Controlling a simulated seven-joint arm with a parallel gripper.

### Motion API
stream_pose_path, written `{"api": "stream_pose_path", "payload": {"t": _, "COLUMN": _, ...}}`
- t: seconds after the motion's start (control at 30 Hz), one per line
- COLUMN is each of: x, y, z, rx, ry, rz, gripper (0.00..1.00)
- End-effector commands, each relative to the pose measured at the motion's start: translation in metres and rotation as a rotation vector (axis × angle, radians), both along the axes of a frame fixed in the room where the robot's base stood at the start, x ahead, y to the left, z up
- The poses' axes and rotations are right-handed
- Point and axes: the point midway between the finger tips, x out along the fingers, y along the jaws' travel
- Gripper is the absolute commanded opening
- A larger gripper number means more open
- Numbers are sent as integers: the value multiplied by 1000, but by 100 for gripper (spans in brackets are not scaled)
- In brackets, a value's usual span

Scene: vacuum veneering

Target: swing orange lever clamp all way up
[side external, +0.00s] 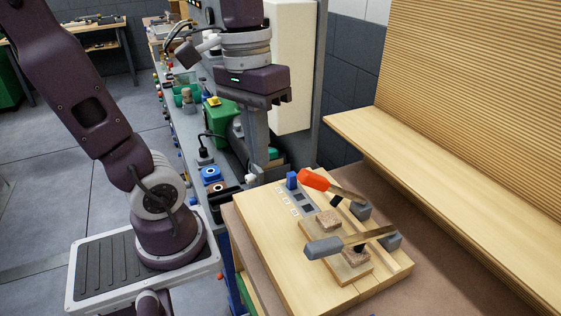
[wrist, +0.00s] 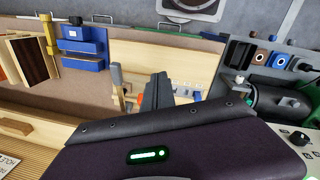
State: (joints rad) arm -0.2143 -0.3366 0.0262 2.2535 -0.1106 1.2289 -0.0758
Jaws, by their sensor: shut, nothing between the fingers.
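The orange lever clamp (side external: 313,180) is on the wooden board (side external: 268,235) in the side view. Its orange handle end points left and looks higher than the grey pivot block at its right; the exact angle is hard to judge. In the wrist view only a bit of orange (wrist: 140,99) shows beside my dark finger. My gripper (side external: 262,166) is shut and empty, pointing down left of the orange handle. A gap shows between them in the side view. In the wrist view my gripper's body hides much of the clamp area.
A second lever clamp with a grey handle (side external: 324,247) lies in front of the orange one. A small blue block (side external: 291,181) stands close to the orange handle. A wooden ledge (side external: 430,190) and ribbed panel are at right. A cluttered grey bench (side external: 190,125) runs behind my gripper.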

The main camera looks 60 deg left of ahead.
Motion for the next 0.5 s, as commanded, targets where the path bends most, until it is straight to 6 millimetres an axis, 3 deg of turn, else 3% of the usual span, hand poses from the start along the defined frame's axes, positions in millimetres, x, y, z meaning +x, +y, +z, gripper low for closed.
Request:
{"api": "stream_pose_path", "payload": {"t": 0.1, "x": 10, "y": 16, "z": -34, "rx": -202, "ry": 364, "rz": 308, "gripper": 0}}
{"api": "stream_pose_path", "payload": {"t": 0.3, "x": 23, "y": 42, "z": -80, "rx": -599, "ry": 920, "rz": 803, "gripper": 0}}
{"api": "stream_pose_path", "payload": {"t": 0.5, "x": 31, "y": 76, "z": -124, "rx": -1016, "ry": 1385, "rz": 1169, "gripper": 0}}
